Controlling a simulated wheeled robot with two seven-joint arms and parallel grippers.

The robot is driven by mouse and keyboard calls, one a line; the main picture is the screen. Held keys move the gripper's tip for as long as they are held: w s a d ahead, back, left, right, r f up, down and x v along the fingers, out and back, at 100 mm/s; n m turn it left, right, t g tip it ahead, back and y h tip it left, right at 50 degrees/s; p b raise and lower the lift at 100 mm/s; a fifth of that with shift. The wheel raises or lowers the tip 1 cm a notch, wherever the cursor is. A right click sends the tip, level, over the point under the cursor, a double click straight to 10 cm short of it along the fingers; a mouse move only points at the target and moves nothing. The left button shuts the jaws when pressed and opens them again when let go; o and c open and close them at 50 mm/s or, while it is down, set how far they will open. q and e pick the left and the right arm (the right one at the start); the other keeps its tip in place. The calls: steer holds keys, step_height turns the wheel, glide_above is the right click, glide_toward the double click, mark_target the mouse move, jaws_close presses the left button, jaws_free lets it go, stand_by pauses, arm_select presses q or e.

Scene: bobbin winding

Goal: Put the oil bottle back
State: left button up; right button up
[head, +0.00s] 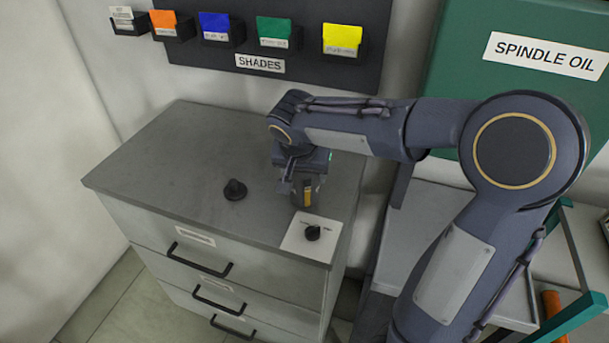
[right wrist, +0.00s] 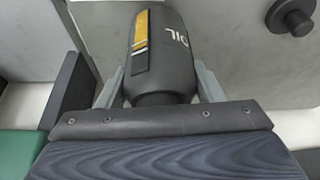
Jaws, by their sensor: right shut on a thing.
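The oil bottle (right wrist: 168,50) is dark grey with a yellow stripe and the letters OIL. In the head view the bottle (head: 307,194) is at the right part of the grey cabinet top, partly covered by my gripper. My right gripper (head: 302,183) is shut on it, with one finger on each side of the bottle in the right wrist view. I cannot tell whether the bottle's base touches the cabinet top. A green board (head: 461,78) with a SPINDLE OIL sign (head: 545,55) is at the upper right. My left gripper is not in view.
A SHADES rack (head: 350,75) with coloured cards hangs behind. The cabinet top's left part is clear.

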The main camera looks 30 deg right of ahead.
steer(key=shift+f, duration=0.5)
steer(key=shift+f, duration=0.1)
steer(key=shift+f, duration=0.15)
steer(key=o, duration=1.4)
